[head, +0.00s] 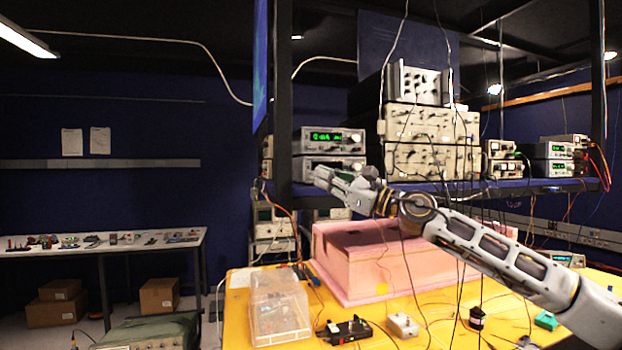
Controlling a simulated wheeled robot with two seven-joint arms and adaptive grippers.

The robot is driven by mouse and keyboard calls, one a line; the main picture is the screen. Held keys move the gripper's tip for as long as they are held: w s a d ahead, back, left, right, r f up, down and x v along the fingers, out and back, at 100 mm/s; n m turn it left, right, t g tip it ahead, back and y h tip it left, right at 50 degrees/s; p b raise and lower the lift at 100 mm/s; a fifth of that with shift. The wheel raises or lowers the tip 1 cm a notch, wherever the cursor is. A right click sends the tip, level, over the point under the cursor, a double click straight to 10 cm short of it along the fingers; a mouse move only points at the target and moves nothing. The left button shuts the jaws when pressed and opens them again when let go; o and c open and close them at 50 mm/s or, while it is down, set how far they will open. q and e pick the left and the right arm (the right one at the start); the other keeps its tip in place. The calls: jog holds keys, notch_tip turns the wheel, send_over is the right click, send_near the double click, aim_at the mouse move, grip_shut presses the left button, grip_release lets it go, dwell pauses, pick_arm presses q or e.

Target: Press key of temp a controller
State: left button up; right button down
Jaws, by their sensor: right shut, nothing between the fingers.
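Two stacked light-grey instruments stand at the left end of the shelf in the head view. The upper instrument (330,140) has a lit green display and small keys to its right. The lower instrument (306,167) is partly hidden behind my right gripper. I cannot read which one is the temp a controller. My right gripper (319,175) is shut and empty, its fingers pointing left in front of the lower instrument. I cannot tell whether it touches the front panel. My left gripper is not in view.
The shelf edge (470,187) runs below the instruments, with hanging cables around my right arm. A pink foam enclosure (365,275), a clear plastic box (279,308) and a black device (343,331) stand on the yellow table (390,308). A side bench (100,250) stands left.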

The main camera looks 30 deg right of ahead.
aim_at(310, 177)
jog(key=shift+s+d+r, duration=0.2)
jog(key=shift+d+r, duration=0.1)
jog(key=shift+d, duration=0.1)
jog(key=shift+w, duration=0.1)
jog(key=w+d+p, duration=0.2)
jog(key=w, duration=0.6)
jog(key=shift+w, duration=0.2)
dwell(0.5)
jog(key=shift+w+d+p, duration=0.2)
jog(key=shift+w+p, duration=0.1)
jog(key=shift+w, duration=0.45)
dwell(2.5)
jog(key=shift+s, duration=0.3)
jog(key=shift+s+a, duration=0.2)
jog(key=shift+s, duration=0.25)
jog(key=shift+s+f+b, duration=0.1)
jog(key=shift+b, duration=0.2)
